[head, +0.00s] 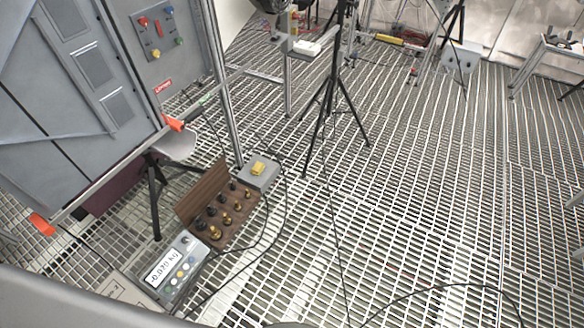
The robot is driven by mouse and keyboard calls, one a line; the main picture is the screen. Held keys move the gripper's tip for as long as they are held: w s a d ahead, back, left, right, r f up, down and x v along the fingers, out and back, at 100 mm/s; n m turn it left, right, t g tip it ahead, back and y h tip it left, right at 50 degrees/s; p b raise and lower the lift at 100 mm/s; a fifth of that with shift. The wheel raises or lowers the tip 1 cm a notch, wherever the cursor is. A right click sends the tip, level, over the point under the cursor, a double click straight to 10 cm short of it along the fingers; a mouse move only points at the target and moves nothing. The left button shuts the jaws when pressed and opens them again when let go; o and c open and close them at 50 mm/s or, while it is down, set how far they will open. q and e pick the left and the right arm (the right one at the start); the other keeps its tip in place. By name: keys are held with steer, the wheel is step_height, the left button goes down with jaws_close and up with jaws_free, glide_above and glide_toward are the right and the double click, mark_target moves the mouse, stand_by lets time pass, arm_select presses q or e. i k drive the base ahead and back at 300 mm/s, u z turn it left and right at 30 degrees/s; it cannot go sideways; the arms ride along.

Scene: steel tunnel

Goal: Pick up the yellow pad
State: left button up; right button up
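A small yellow piece (258,168), which looks like the yellow pad, sits on top of a grey box (262,181) on the grated floor, left of the middle of the head view. The box stands just behind and to the right of an open wooden case. Its exact shape is too small to tell. Neither of my grippers shows in the head view.
The wooden case (239,236) holds several dark and brass weights. A scale display (165,266) stands in front of it. Cables run over the floor around the box. A black tripod (333,95) stands behind, grey cabinets (75,75) at left. Grating at right is mostly clear.

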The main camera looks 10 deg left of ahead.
mark_target(257, 169)
steer(key=z, duration=0.1)
steer(key=i, duration=2.5)
steer(key=u, duration=3.1)
